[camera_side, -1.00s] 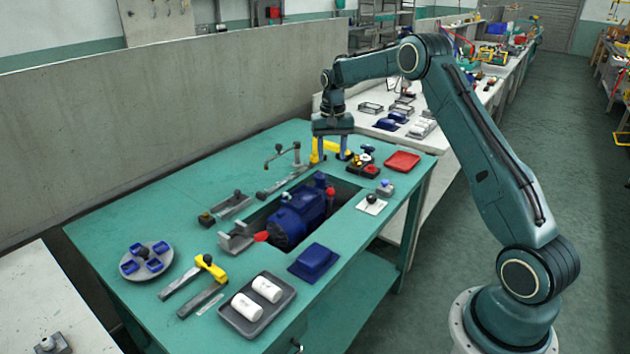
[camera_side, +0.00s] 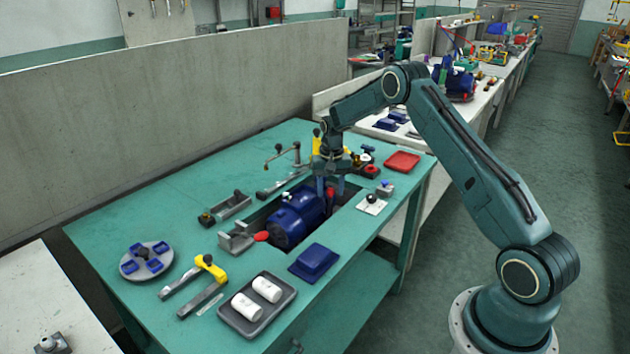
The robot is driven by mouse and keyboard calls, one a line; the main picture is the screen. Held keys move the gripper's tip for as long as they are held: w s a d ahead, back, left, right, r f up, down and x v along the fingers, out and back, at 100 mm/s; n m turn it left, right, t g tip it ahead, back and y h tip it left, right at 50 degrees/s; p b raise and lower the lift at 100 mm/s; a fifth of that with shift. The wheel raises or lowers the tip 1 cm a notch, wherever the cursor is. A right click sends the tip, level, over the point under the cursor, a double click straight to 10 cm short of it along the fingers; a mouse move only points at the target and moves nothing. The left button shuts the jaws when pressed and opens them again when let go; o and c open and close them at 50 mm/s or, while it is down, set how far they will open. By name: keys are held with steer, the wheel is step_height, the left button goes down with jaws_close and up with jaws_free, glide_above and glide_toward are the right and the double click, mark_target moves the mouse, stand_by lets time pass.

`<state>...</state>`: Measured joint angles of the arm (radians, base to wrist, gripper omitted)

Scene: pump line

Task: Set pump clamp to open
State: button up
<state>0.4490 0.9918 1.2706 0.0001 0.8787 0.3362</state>
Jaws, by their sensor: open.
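The blue pump (camera_side: 292,220) lies in the rectangular recess of the green workbench. A red upright part (camera_side: 330,196), perhaps the clamp's handle, stands at the pump's far right end. My gripper (camera_side: 329,197) points down there with its fingers open, one on each side of the red part in this view. I cannot tell whether they touch it. A grey bracket (camera_side: 237,238) with a red-tipped lever (camera_side: 261,236) stands at the recess's near left end. Which of the two is the pump clamp, and its exact setting, I cannot tell.
A yellow-topped fixture (camera_side: 318,142) stands behind my gripper. A red tray (camera_side: 402,161) and a small switch plate (camera_side: 372,204) lie to the right. A blue block (camera_side: 313,262), a dark tray (camera_side: 257,305) with white cylinders and a round plate (camera_side: 146,260) lie nearer.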

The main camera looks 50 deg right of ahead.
steer(key=shift+f, duration=0.3)
steer(key=shift+c, duration=0.5)
jaws_close()
steer(key=shift+s, duration=1.75)
steer(key=shift+c, duration=0.2)
jaws_free()
steer(key=shift+s+r, duration=0.1)
steer(key=shift+o, duration=0.7)
